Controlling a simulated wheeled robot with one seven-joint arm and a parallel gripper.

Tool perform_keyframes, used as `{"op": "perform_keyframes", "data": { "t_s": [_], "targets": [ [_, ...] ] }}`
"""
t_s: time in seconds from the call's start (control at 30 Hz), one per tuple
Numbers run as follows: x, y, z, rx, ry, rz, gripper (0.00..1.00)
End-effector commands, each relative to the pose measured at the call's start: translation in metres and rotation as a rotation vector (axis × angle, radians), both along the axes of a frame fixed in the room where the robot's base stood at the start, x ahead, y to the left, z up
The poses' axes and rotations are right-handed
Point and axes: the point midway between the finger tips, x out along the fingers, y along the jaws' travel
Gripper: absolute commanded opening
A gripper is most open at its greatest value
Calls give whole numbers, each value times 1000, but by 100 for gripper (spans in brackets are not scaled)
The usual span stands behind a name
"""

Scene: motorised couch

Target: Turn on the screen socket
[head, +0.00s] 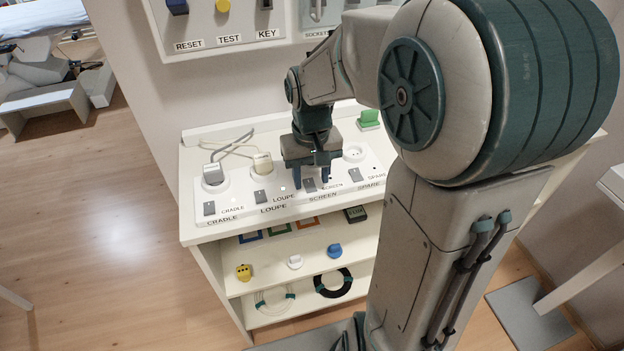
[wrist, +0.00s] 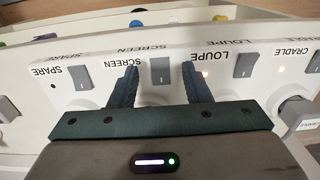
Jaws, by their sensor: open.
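The white socket board (head: 232,200) lies on the top shelf with labelled grey rocker switches. The screen switch (head: 309,185) is a small grey rocker above the SCREEN label, and it also shows in the wrist view (wrist: 160,70). My gripper (head: 311,180) is open and points down over the board at the screen place. In the wrist view my two fingers (wrist: 160,84) stand one on each side of the screen switch, with nothing held between them. I cannot tell whether they touch the board. The screen socket itself is hidden behind my gripper.
The loupe switch (head: 260,196) and spare switch (head: 356,175) flank the screen switch closely. Plugs sit in the cradle socket (head: 213,174) and loupe socket (head: 263,163). A wall panel (head: 225,38) hangs above. Lower shelves hold coloured plugs and coiled cables.

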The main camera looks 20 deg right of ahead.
Motion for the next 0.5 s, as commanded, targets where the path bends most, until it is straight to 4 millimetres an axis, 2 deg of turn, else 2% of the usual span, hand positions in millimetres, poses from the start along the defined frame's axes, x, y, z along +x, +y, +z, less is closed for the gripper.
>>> {"op": "perform_keyframes", "data": {
  "t_s": [0.2,0.5],
  "targets": [
    [0,0,-18,-1,1,-1,44],
    [0,0,-20,-1,-2,0,44]
  ]
}}
